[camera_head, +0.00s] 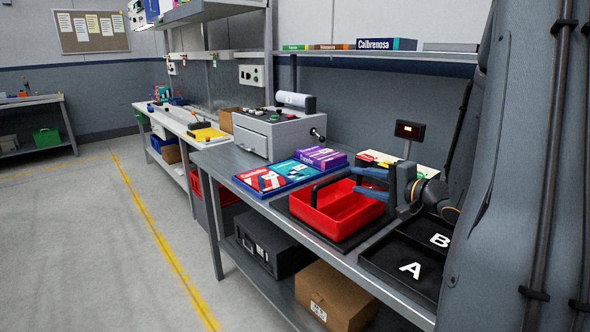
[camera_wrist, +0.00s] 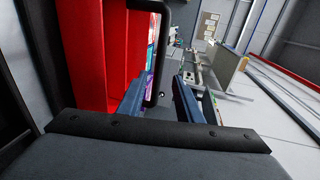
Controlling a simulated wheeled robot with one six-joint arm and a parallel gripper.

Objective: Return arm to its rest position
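My gripper (camera_head: 354,179) hangs level over the right end of the red tote (camera_head: 333,226), beside its black handle. Its two blue fingers are apart. In the wrist view my gripper (camera_wrist: 160,86) shows an empty gap between the fingers. There the red tote (camera_wrist: 95,45) fills the left side, and its black handle (camera_wrist: 162,50) rises just beyond the gap. Whether a finger touches the tote cannot be told.
Black trays marked A (camera_head: 400,277) and B (camera_head: 428,238) lie right of the tote. A blue tray (camera_head: 257,191) with several boxes lies left of it. A grey machine (camera_head: 283,137) and a small display (camera_head: 410,130) stand behind. The floor left of the bench is clear.

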